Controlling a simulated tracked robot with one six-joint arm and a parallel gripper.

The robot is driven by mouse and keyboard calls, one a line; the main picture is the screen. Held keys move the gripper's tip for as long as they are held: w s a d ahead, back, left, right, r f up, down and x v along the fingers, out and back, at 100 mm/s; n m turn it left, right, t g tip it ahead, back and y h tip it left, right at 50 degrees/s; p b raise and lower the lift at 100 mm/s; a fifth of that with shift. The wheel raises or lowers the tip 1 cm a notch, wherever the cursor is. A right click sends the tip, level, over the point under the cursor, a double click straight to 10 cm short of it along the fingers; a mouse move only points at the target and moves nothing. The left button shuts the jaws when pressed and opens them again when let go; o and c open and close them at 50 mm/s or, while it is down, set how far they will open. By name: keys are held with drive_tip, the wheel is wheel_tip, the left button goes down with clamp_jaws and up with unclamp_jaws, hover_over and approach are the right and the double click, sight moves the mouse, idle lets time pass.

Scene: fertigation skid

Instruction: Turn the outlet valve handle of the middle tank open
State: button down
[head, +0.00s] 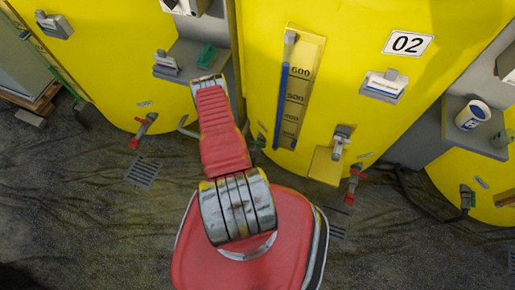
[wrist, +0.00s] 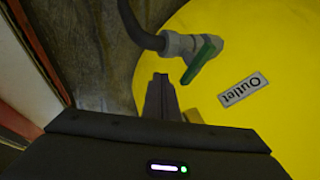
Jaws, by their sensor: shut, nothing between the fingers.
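The middle tank (head: 340,60) is yellow and marked 02 in the head view. In the wrist view, an outlet valve with a green lever handle (wrist: 203,60) sits on a grey fitting (wrist: 180,44) beside a yellow tank wall. The handle slants across the line of the fitting. A label (wrist: 243,90) reading "Outlet" is on the wall to the right. My gripper (wrist: 160,80) is shut and empty, its tips just below and left of the handle, seemingly apart from it. My arm hides the gripper in the head view.
A black hose (wrist: 138,30) runs from the fitting. Red-handled valves (head: 353,184) stand low by the tanks. A shelf with a green item (head: 207,55) is left of the middle tank, and one with a white cup (head: 472,115) is right. The dark floor in front is mostly clear.

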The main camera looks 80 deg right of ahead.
sight(258, 144)
drive_tip(key=shift+s+d+r, duration=0.1)
drive_tip(key=shift+d+r, duration=0.05)
drive_tip(key=shift+d, duration=1.75)
